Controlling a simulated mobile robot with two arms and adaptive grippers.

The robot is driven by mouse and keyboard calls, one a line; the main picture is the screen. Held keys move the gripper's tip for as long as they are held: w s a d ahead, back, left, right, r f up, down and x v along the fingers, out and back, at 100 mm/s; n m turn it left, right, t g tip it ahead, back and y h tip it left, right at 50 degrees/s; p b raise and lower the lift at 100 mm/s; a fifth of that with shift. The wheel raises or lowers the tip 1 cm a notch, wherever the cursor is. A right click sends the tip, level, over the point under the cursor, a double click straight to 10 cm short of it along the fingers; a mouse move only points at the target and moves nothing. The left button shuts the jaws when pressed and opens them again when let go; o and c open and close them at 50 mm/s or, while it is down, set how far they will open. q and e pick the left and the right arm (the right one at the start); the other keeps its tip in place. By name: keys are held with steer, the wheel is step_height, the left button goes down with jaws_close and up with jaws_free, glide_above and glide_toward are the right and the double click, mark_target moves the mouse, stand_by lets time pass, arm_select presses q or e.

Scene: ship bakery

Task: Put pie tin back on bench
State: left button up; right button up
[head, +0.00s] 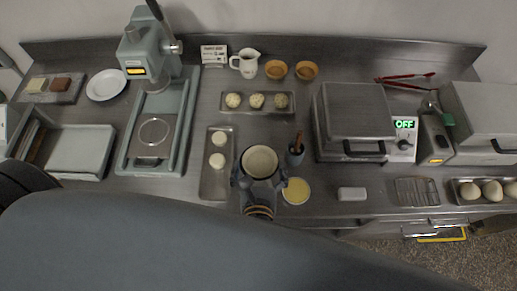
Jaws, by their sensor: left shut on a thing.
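A round pie tin (260,161) with a pale inside is between the fingers of my left gripper (259,182) in the head view. The gripper is shut on the tin's near side and points away from me. The tin is over the front part of the steel bench (330,202); I cannot tell whether it touches the bench. My right gripper is not in view.
Just right of the tin are a yellow round dish (296,191) and a dark cup with utensils (295,153). A tray with pale dough rounds (217,178) lies left. A grey press (152,60) stands further left, and a closed-lid appliance (355,120) right.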

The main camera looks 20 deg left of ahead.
mark_target(257, 157)
arm_select(q)
steer(key=b+x, duration=0.1)
steer(key=x, duration=0.1)
steer(key=b+x, duration=0.1)
steer(key=x, duration=0.2)
steer(key=b+x, duration=0.1)
steer(key=x, duration=0.1)
steer(key=shift+a+f, duration=0.3)
steer(key=shift+f, duration=0.1)
steer(key=w+f+b, duration=0.1)
steer(key=f+b, duration=0.1)
steer(key=w+a+f+b, duration=0.1)
steer(key=b, duration=0.1)
steer(key=shift+w+f, duration=0.4)
steer(key=shift+w+a+f+b, duration=0.25)
steer(key=shift+w+f+b, duration=0.25)
steer(key=shift+b, duration=0.25)
steer(key=shift+w+a+f+b, duration=0.1)
steer(key=shift+w+f+b, duration=0.05)
steer(key=shift+b, duration=0.15)
step_height(257, 157, down, 4)
steer(key=b, duration=0.4)
steer(key=shift+w, duration=0.2)
steer(key=shift+r, duration=0.4)
steer(key=shift+f, duration=0.1)
